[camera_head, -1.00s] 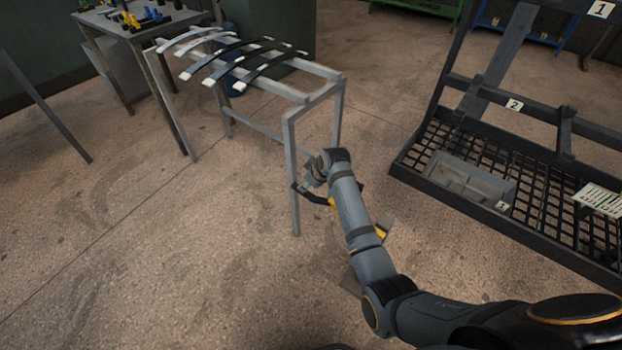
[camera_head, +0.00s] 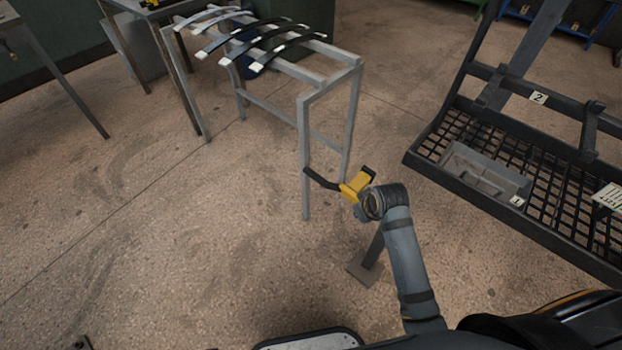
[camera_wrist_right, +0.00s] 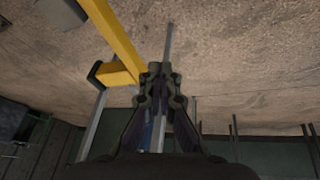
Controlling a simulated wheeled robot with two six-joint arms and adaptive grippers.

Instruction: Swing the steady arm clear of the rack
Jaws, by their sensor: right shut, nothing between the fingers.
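The steady arm (camera_head: 355,186) is yellow with a short black-tipped stub and a black bar reaching left to the near leg of the grey rack (camera_head: 330,85). I cannot tell whether the bar touches that leg. A grey post with a floor plate (camera_head: 364,274) stands below. In the right wrist view the yellow bar (camera_wrist_right: 120,42) runs beside my right gripper (camera_wrist_right: 160,75), which is shut and empty. Contact between them is unclear. In the head view my right wrist hides the gripper, just right of the yellow part. My left gripper is not in view.
Several dark curved leaf springs (camera_head: 280,48) lie across the rack's top. A black frame with a mesh shelf (camera_head: 550,190) and a grey tray (camera_head: 482,172) stands at right. A table (camera_head: 125,8) is at the back left.

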